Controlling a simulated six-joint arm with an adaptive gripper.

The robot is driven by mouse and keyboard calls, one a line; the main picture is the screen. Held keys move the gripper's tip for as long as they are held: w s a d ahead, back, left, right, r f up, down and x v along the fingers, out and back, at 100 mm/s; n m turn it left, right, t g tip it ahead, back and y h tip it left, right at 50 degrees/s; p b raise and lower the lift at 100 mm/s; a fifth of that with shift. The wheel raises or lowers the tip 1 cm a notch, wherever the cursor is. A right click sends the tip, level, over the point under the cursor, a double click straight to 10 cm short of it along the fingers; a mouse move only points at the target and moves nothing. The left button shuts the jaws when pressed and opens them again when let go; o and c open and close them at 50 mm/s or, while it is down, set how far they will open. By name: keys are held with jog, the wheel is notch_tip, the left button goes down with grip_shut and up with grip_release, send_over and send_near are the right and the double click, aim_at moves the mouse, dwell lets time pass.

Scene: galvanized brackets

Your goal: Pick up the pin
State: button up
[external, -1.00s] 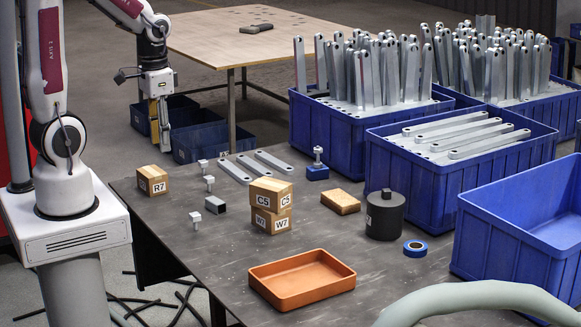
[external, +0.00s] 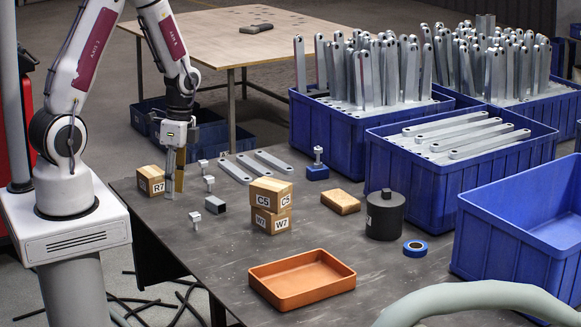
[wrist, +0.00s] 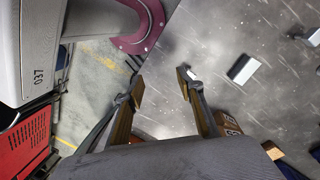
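Three small silver pins with square heads stand on the dark table in the external view: the front one (external: 195,217), the middle one (external: 209,183) and the back one (external: 203,166). A similar silver pin (external: 318,154) stands on a small blue block (external: 317,173). My gripper (external: 174,190) points down, open and empty, left of the three pins and beside the R7 box. In the wrist view my gripper (wrist: 161,83) shows its fingers apart with nothing between them. A pale metal piece (wrist: 193,74) shows beside the right fingertip; I cannot tell which pin it is.
The R7 box (external: 151,181) is close to my gripper. A grey block (external: 215,204), stacked boxes (external: 271,206), flat bars (external: 252,166), an orange tray (external: 301,299) and a black canister (external: 385,216) are on the table. Blue bins (external: 460,150) line the right.

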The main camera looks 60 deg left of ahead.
aim_at(195, 214)
jog(key=shift+w+a+f+m+t, duration=0.25)
jog(key=shift+w+f+m, duration=0.45)
jog(key=shift+m, duration=0.8)
jog(key=shift+w+a+f+m+t, duration=0.2)
jog(key=shift+w+f+m+t, duration=0.15)
jog(key=shift+w+m, duration=0.95)
jog(key=shift+w+a+f+m+t, duration=0.2)
jog(key=shift+w+f+m, duration=0.35)
jog(key=shift+m, duration=1.15)
jog(key=shift+f, duration=1.25)
jog(key=shift+f, duration=0.1)
jog(key=shift+w+d+f, duration=0.1)
jog(key=shift+d+f, duration=0.05)
jog(key=shift+f, duration=1.1)
jog(key=shift+w+d+f, duration=0.1)
jog(key=shift+f, duration=1.15)
jog(key=shift+c, duration=0.5)
